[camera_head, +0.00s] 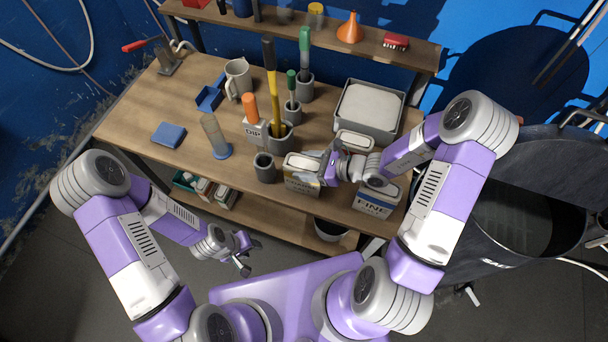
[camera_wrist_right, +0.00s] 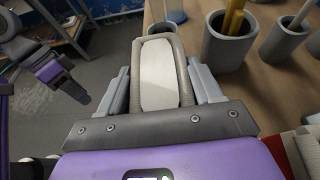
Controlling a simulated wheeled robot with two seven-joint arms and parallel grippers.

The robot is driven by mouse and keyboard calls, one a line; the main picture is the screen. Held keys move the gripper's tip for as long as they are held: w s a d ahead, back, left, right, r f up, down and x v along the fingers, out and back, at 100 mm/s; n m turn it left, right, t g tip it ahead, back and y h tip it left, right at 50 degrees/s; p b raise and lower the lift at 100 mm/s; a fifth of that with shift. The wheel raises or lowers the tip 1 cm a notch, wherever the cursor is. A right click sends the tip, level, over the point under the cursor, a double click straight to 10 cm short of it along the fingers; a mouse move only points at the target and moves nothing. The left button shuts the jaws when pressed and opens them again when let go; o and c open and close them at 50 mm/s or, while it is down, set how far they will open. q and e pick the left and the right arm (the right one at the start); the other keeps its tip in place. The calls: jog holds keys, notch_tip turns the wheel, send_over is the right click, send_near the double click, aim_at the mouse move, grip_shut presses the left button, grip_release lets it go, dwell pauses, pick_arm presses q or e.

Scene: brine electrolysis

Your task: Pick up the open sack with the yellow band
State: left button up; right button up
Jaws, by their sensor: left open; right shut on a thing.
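The open sack with the yellow band (camera_head: 300,186) is at the front edge of the bench, with a pale filling at its open top. My right gripper (camera_head: 323,168) is shut on it from the right. In the right wrist view, the sack (camera_wrist_right: 160,75) stands between the two fingers, its pale top facing up. Whether its base touches the bench is unclear. My left gripper (camera_head: 243,259) is open and empty, low in front of the bench. It also shows at the left of the wrist view (camera_wrist_right: 62,75).
A sack marked FINE (camera_head: 375,204) stands close to the right. A grey cup (camera_head: 265,168) and a tool holder (camera_head: 279,136) are left and behind. A grey tub (camera_head: 398,118) of white material stands at the back right. The left front bench top is mostly clear.

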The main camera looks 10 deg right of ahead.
grip_shut()
jog(key=shift+r, duration=0.1)
